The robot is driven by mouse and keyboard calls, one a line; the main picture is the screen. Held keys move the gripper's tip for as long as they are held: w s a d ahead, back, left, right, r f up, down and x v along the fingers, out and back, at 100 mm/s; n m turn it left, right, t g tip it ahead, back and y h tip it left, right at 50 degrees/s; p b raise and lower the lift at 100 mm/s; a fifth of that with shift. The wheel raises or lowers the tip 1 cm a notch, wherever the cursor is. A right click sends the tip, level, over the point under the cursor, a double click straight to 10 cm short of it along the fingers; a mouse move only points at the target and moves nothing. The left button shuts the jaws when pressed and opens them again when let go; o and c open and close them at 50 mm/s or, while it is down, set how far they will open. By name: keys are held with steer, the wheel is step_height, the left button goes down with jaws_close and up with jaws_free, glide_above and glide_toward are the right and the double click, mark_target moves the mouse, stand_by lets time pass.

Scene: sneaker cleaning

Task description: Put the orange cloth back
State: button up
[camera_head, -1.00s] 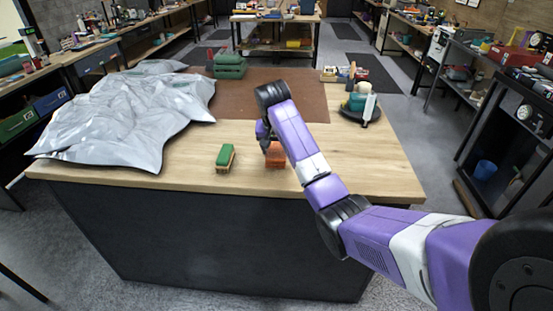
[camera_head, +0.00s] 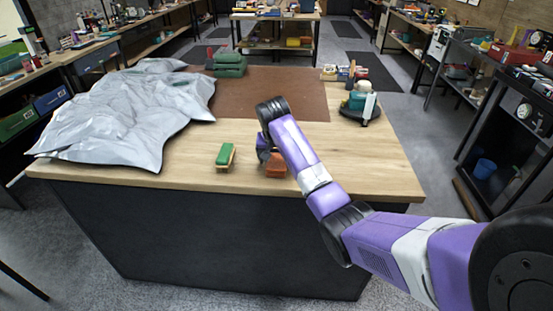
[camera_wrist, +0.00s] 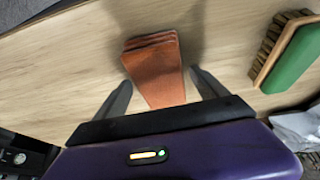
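The orange cloth (camera_head: 276,171) is a small folded piece at the front middle of the wooden table. In the wrist view the cloth (camera_wrist: 155,72) shows its layered folds and lies on or just above the wood; the exact contact is hard to tell. My gripper (camera_wrist: 160,82) has its two dark fingers spread, one on each side of the cloth, with visible gaps. In the head view my gripper (camera_head: 269,158) is right at the cloth, and its fingertips are mostly hidden.
A green-backed brush (camera_head: 225,156) lies left of the cloth; it also shows in the wrist view (camera_wrist: 293,58). A crumpled silver sheet (camera_head: 125,115) covers the table's left side. A brown mat (camera_head: 240,98) lies behind. A teal-and-white item (camera_head: 361,102) stands on the right. Bare wood lies right of my gripper.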

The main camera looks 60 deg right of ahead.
steer(key=v, duration=1.2)
stand_by(0.5)
